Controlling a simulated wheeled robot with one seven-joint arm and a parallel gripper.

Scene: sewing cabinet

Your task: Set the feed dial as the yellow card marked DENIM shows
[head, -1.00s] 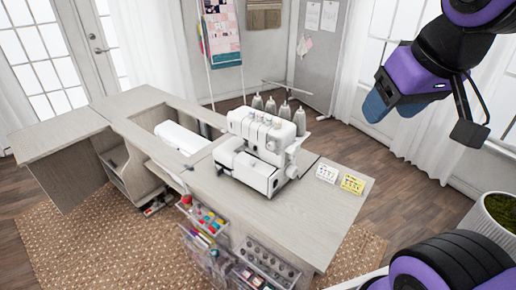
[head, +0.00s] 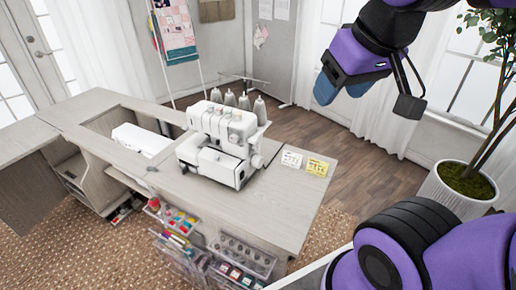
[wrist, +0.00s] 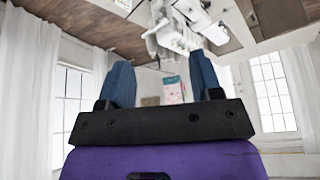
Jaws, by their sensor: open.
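The white sewing machine (head: 212,165) with several dials on top sits left of the cards. A round knob shows low on its right side, but I cannot tell whether it is the feed dial, nor read any setting. My gripper (head: 335,88) is in the air at the upper right, well apart from the machine. In the wrist view its blue fingers (wrist: 160,82) are spread and empty.
The cabinet top (head: 255,208) is clear in front of the machine. Several thread cones (head: 244,102) stand behind it. Open drawers (head: 240,255) with supplies stick out at the front. A potted plant (head: 458,190) stands at the right.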

